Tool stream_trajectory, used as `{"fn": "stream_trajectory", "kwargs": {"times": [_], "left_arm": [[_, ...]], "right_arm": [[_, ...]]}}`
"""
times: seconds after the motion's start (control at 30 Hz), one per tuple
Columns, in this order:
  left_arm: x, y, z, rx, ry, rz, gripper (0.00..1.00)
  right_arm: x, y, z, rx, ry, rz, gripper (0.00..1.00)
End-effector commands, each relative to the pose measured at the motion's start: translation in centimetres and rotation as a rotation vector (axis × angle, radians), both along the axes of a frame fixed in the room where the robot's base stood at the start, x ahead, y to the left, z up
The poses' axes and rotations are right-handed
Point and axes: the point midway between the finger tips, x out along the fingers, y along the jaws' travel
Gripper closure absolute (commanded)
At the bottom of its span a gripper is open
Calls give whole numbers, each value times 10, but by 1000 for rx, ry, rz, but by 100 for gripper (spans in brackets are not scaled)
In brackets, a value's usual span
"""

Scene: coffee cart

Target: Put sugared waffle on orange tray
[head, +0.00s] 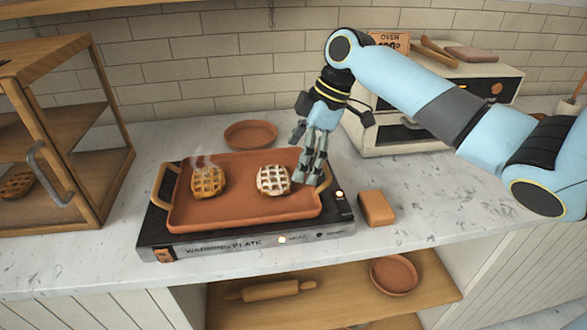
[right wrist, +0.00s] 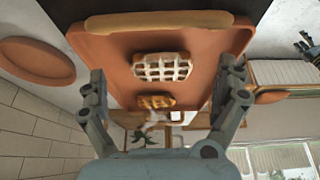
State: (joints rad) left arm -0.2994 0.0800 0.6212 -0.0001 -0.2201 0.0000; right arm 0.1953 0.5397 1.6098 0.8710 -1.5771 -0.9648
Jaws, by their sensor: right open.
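The sugared waffle (head: 273,180), pale with white sugar over its grid, lies on the right half of the orange-brown tray (head: 240,216). The tray rests on the black warming plate. A plain golden waffle (head: 208,182) with steam above it lies on the tray's left half. My right gripper (head: 312,178) is open and empty at the tray's right end, just right of the sugared waffle. In the right wrist view its two fingers stand apart, with the sugared waffle (right wrist: 162,68) seen between them. A dark finger-like part at that view's right edge may be my left gripper (right wrist: 307,46).
A round terracotta plate (head: 250,134) lies behind the tray. A small orange-brown block (head: 376,208) sits right of the warming plate (head: 220,246). A wooden display case (head: 60,130) stands left and an oven (head: 400,120) back right. The lower shelf holds a rolling pin (head: 272,290).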

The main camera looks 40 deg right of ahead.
Motion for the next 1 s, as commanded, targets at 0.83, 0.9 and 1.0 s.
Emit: {"fn": "stream_trajectory", "kwargs": {"times": [0.83, 0.9, 1.0], "left_arm": [[0, 0, -9, 0, 1, 0, 38], [-1, 0, -9, 0, 1, 0, 38], [-1, 0, -9, 0, 2, 0, 38]], "right_arm": [[-16, -26, 75, 0, 1, 0, 0], [-16, -26, 75, 0, 1, 0, 0], [-16, -26, 75, 0, 1, 0, 0]]}}
